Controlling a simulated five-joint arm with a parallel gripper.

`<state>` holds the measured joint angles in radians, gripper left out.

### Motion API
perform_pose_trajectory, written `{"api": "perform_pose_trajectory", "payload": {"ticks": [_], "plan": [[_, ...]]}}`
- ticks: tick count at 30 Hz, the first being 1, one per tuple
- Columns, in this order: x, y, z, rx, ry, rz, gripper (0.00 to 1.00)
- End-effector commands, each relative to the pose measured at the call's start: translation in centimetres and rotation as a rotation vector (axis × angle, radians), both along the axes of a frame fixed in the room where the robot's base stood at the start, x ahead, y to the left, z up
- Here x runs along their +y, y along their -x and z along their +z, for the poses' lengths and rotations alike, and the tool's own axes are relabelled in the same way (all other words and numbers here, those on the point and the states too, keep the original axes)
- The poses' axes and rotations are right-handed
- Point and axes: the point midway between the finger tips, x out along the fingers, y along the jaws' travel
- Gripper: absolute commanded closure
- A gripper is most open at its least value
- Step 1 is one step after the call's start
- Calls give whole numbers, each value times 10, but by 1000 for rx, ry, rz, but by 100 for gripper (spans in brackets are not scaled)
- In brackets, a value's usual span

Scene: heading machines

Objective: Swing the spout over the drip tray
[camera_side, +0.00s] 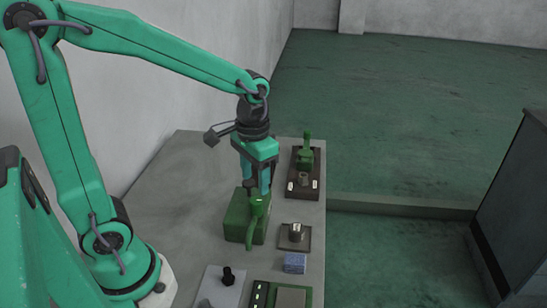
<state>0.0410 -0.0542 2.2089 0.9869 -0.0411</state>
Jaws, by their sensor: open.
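A green block (236,214) stands on the grey bench. A lighter green curved spout (252,232) is at its right front, with a rounded top and its lower end pointing down toward the front. My gripper (256,190) points down just above the block and the top of the spout. Its teal fingers are apart, one on each side of a dark upright piece. I cannot tell whether they touch anything. A low green-framed tray with a grey surface (292,299) lies at the bench's front edge of view, partly cut off. I cannot tell for certain that it is the drip tray.
A brown panel (315,186) with a green lever (305,150) stands behind on the right. A knob on a brown plate (295,236), a blue block (295,263) and a black knob on a pale plate (228,275) are nearby. The bench's left is clear.

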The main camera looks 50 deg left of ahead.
Motion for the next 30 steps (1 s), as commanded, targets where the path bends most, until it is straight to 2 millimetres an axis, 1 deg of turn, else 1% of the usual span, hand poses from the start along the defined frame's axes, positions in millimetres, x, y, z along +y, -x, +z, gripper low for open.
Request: {"api": "perform_pose_trajectory", "payload": {"ticks": [6,12,18,26,30], "plan": [[0,1,-28,4,0,0,50],[0,1,-49,4,0,0,50],[0,1,-57,1,0,0,50],[0,0,-58,0,0,0,50],[0,0,-57,0,0,0,77]]}}
